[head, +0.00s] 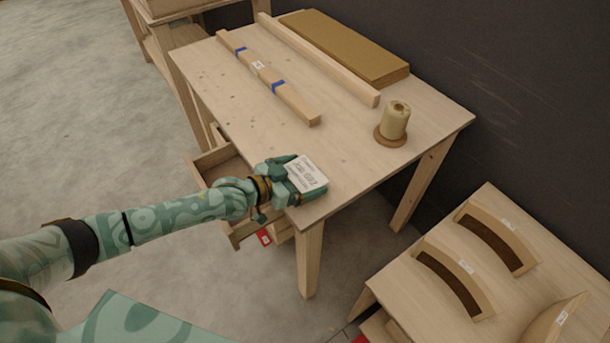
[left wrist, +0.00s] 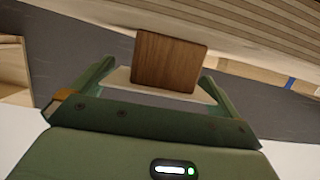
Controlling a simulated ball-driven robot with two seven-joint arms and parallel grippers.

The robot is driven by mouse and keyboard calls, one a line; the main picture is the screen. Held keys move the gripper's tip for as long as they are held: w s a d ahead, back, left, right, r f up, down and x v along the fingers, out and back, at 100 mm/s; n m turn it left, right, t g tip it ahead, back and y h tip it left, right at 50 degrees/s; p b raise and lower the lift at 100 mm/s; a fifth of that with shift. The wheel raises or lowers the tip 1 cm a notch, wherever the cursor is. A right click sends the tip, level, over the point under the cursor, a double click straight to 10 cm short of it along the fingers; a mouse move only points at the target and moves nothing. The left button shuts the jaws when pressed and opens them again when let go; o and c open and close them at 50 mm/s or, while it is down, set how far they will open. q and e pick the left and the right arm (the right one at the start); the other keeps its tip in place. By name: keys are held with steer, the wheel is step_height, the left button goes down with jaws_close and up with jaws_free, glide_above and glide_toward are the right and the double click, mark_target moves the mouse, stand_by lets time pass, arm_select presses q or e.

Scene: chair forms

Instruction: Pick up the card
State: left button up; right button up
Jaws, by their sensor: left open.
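The card (head: 307,174) is white with dark printed text and sits at the near corner of the wooden table (head: 205,85). My left gripper (head: 302,182) is open at that corner, with its fingers on either side of the card. In the left wrist view, my open fingers (left wrist: 158,76) flank a dark brown wooden block (left wrist: 170,60) and a pale flat strip (left wrist: 122,80). I cannot tell whether the strip is the card. Whether the fingers touch anything is unclear. My right gripper is not in view.
A spool (head: 396,120) on a round base, a taped wooden bar (head: 297,102), a long strip (head: 330,68) and a tan board (head: 345,45) lie farther back. A drawer (head: 215,165) is open below. Another table (head: 400,285) holds curved wooden pieces. The tabletop's middle is clear.

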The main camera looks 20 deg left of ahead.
arm_select(q)
steer(key=shift+w+d+f, duration=0.1)
steer(key=shift+w+d, duration=0.15)
steer(key=shift+w, duration=0.1)
steer(key=c, duration=0.6)
